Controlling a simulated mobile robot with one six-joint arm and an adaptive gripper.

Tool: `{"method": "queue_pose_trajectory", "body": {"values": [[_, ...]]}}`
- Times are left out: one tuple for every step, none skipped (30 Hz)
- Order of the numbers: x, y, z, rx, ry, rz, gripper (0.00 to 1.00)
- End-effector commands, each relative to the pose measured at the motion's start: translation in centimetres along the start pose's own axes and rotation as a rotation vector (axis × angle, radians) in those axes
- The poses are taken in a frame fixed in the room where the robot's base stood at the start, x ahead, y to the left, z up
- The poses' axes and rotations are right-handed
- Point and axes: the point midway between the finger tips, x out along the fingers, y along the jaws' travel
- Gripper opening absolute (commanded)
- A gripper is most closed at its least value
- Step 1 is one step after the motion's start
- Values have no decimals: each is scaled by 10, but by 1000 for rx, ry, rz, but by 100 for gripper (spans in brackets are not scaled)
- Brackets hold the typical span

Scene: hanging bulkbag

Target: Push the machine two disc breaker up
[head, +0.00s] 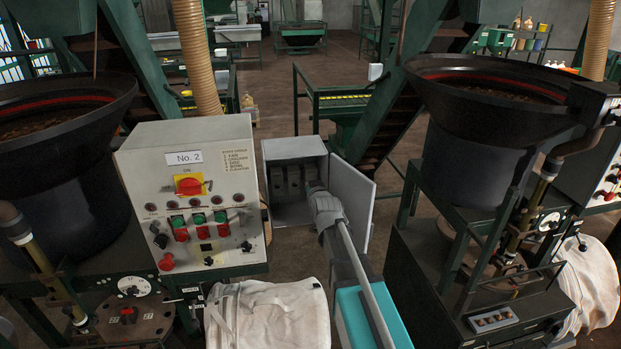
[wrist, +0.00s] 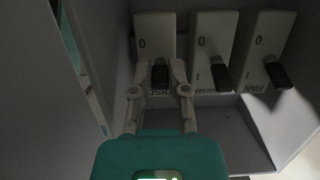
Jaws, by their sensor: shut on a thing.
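The grey breaker box (head: 293,150) stands open beside the "No. 2" control panel (head: 185,190). My gripper (head: 318,190) reaches into it. In the wrist view, a row of pale breakers shows, each with a "0" at the top and a black lever pointing down. My gripper (wrist: 159,76) has a finger on each side of the left breaker's lever (wrist: 160,74) and is shut on it. The middle breaker (wrist: 214,40) and the right breaker (wrist: 268,40), labelled "FAN", are untouched.
The box's open door (head: 352,195) stands just right of my gripper. A white bulk bag (head: 268,315) is below the panel. Black hoppers stand left (head: 60,130) and right (head: 490,100). Inside the box, side walls lie close around the breakers.

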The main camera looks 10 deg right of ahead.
Motion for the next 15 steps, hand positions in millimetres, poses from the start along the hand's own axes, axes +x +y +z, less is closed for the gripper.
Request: {"method": "queue_pose_trajectory", "body": {"values": [[0,0,-8,-1,-30,1,0],[0,0,-8,-1,-48,1,0],[0,0,-9,-1,-71,1,0],[0,0,-9,-1,-88,1,0],[0,0,-9,0,-104,1,0],[0,0,-9,0,-126,1,0],[0,0,-9,0,-139,1,0],[0,0,-9,0,-154,1,0],[0,0,-9,0,-170,1,0],[0,0,-9,0,-183,1,0],[0,0,-9,0,-193,1,0],[0,0,-9,0,-207,1,0],[0,0,-9,0,-216,1,0],[0,0,-8,0,-223,1,0],[0,0,-8,0,-233,1,0]]}}
